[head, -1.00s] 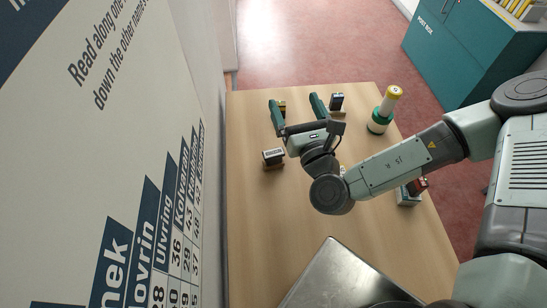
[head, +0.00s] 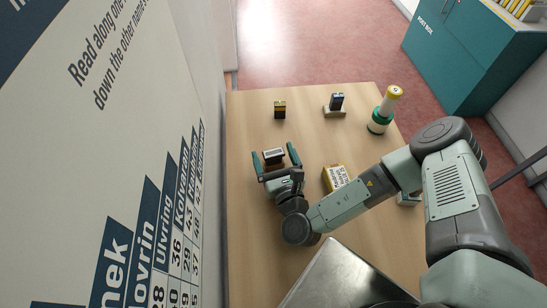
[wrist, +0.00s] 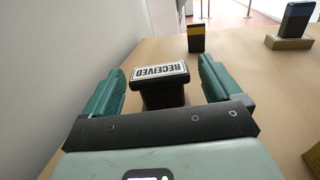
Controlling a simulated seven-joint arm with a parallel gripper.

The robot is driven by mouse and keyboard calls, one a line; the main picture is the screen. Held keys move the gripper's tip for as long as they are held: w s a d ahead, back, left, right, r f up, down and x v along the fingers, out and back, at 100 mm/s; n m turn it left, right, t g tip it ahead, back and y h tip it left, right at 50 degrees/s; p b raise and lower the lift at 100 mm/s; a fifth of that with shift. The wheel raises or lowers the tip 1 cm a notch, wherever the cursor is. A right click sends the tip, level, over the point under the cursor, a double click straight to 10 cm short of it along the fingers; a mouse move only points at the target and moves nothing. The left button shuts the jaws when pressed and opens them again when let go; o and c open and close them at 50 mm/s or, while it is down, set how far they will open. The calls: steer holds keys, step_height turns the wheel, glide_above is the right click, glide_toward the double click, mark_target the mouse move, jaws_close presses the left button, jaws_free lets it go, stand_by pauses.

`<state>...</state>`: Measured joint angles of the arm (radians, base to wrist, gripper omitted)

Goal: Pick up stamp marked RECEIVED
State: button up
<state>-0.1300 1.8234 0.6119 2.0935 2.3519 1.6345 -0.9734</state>
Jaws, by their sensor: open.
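The stamp marked RECEIVED (wrist: 160,85) is a dark block with a white label on top. Its label reads upside down in the wrist view. It stands on the wooden counter, and in the head view the stamp (head: 273,155) is on the counter's left side. My gripper (head: 275,153) is open, with one green finger on each side of the stamp. In the wrist view my gripper (wrist: 161,85) shows gaps between both fingers and the stamp. The stamp's lower front is partly hidden by the gripper's dark crossbar.
A black and yellow block (head: 280,110) stands behind the stamp. A dark item on a wooden base (head: 335,106) and a green and white cylinder with a yellow top (head: 383,112) are farther right. A yellow box (head: 338,176) lies near my arm. A metal plate (head: 345,280) is at the front.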

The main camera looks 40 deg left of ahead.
mark_target(272, 150)
steer(key=shift+x, duration=1.75)
